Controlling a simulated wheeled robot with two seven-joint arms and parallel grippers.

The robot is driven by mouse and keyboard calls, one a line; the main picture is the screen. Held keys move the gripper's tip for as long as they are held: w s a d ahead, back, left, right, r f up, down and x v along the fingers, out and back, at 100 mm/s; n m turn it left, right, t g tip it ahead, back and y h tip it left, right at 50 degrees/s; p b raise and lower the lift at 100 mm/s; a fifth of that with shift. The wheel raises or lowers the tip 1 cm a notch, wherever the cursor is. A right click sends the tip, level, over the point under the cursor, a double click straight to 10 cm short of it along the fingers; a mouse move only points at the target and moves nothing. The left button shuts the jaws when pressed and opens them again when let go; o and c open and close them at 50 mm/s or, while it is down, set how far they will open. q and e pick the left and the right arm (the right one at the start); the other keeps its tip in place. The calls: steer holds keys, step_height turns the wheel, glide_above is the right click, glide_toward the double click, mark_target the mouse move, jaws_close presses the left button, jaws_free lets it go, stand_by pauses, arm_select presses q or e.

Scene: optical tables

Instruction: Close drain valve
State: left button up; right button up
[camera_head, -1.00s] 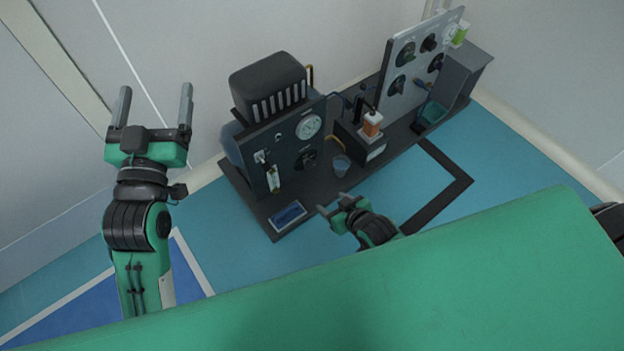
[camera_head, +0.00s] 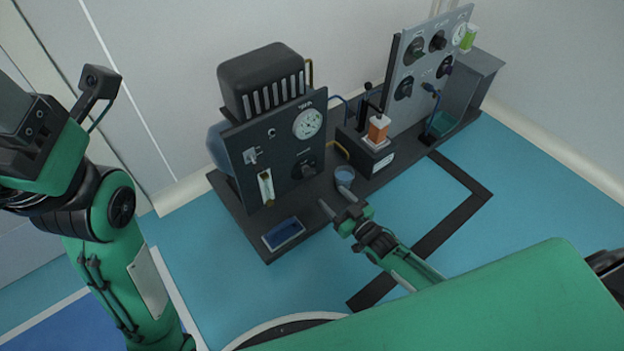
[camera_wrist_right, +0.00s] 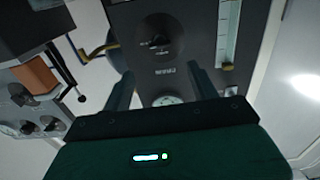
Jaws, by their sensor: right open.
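A dark panel (camera_head: 255,135) stands on the bench unit and carries a black round knob (camera_head: 306,169) low on its front, below a white dial gauge (camera_head: 308,124). The knob also shows in the right wrist view (camera_wrist_right: 156,41), beyond my fingertips; I cannot read its setting. My right gripper (camera_head: 334,200) is open and empty in front of the panel; its fingers (camera_wrist_right: 163,82) point at the panel, apart from the knob. My left arm is at the left edge; its gripper (camera_head: 14,115) is partly cut off and its jaw opening is hidden.
A blue-screened tray (camera_head: 283,234) lies at the bench's front left. A grey panel with several knobs (camera_head: 425,75) is at right.

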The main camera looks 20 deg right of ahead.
mark_target(309, 172)
steer(key=b+x, duration=0.5)
steer(key=x, duration=0.6)
steer(key=shift+w, duration=0.15)
steer(key=c, duration=1)
